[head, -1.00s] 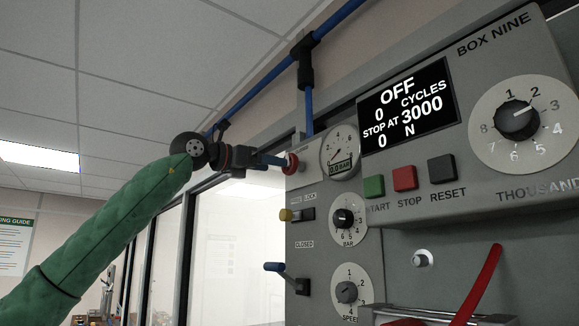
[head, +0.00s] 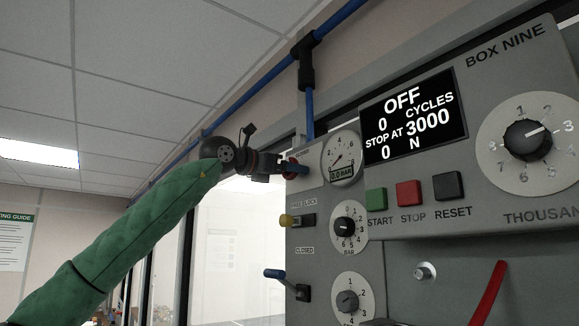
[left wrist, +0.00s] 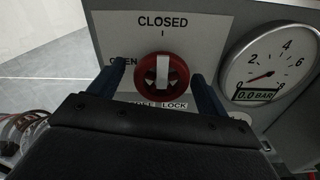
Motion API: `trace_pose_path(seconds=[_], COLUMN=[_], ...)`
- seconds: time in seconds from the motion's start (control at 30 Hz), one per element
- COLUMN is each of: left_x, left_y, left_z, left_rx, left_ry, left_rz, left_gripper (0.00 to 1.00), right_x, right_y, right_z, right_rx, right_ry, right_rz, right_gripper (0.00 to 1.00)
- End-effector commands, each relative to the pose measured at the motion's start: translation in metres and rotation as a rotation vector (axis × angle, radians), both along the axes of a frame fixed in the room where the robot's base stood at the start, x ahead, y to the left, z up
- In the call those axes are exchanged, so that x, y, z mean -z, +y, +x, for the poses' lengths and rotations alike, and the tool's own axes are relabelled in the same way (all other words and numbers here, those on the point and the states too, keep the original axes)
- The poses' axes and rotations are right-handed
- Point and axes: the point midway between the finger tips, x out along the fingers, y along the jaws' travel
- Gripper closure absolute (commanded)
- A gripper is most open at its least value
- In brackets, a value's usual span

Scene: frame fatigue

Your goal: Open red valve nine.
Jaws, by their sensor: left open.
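The red valve (left wrist: 162,72) is a round red knob with a white bar in the left wrist view. The bar stands upright, in line with the word CLOSED above it; OPEN is printed to its left. My left gripper (left wrist: 155,82) is open, with one blue finger on each side of the knob. I cannot tell whether the fingers touch it. In the head view my left gripper (head: 284,170) is at the valve's place on the panel's upper left, and mostly hides the valve. My right gripper is not in view.
The pressure gauge (head: 341,158), reading 0.0 BAR, is close to the right of the valve. Below are a yellow-tipped switch (head: 287,220), dials and a blue lever (head: 275,274). The display (head: 413,115) reads OFF. A blue pipe (head: 309,112) runs above.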

Motion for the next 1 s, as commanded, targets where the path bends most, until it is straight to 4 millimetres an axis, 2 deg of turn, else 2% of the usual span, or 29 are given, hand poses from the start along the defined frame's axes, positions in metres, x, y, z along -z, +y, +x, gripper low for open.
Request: trace_pose_path(seconds=[0.4,0.47,0.63,0.93,1.0], left_x=[0.0006,0.0006,0.0005,0.0015,0.0022], left_y=[-0.0046,-0.0046,-0.0044,-0.0043,-0.0044], left_z=[0.0031,0.0031,0.0032,0.0030,0.0030], left_rx=[0.000,0.000,0.000,0.000,0.000], left_ry=[0.000,0.000,0.000,0.015,0.027], left_rz=[0.000,0.000,0.000,-0.011,-0.019], left_gripper=[0.23,0.33,0.66,0.68,0.68], right_x=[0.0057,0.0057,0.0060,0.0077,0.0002], right_y=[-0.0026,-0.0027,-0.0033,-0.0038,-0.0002], right_z=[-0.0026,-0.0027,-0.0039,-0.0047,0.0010], right_rx=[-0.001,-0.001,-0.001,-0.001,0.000], right_ry=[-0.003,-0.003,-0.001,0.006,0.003], right_rz=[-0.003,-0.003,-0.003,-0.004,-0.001], right_gripper=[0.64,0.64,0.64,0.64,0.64])
